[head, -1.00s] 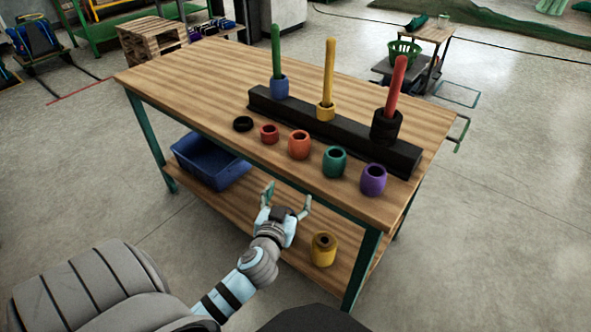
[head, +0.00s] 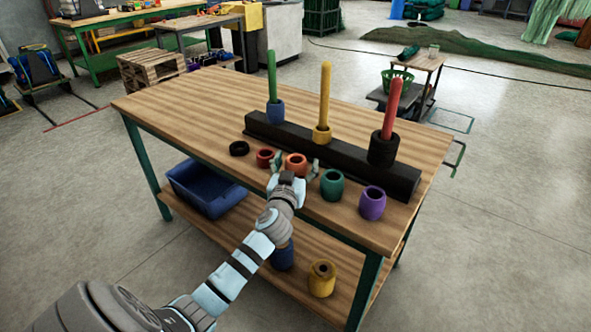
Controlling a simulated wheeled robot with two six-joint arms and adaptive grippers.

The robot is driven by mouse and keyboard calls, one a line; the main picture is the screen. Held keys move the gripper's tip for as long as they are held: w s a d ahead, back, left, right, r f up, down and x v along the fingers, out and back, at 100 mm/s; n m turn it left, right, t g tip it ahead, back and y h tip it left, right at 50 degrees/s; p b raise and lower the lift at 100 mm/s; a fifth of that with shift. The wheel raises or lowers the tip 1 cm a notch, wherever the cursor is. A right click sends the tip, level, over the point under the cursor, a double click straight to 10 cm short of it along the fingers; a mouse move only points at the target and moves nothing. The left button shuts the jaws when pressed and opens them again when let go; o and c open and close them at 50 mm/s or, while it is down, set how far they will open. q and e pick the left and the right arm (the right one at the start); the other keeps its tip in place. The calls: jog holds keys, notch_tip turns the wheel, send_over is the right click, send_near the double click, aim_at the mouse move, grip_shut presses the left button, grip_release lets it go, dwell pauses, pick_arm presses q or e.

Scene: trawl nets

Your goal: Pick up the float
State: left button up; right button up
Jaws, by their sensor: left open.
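Several ring-shaped floats stand in a row along the table's near side: a black ring (head: 239,149), a red one (head: 264,157), an orange one (head: 296,162), a teal one (head: 332,186) and a purple one (head: 372,203). My left gripper (head: 294,167) is open at the orange float, one finger on each side of it. The gripper body hides the float's lower front, so I cannot tell if the fingers touch it. My right gripper is not in view.
Behind the row, a black bar (head: 345,154) carries green (head: 271,75), yellow (head: 324,95) and red (head: 391,106) pegs, each with floats at its base. The lower shelf (head: 215,222) holds a blue bin (head: 205,190), a yellow float (head: 322,279) and a blue float (head: 283,259).

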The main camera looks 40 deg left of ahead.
pick_arm(q)
jog(key=shift+s, duration=0.1)
jog(key=c, duration=1.2)
jog(key=shift+r, duration=0.15)
jog(key=shift+c, duration=0.2)
notch_tip(320, 180, up, 20)
jog(key=p, duration=0.8)
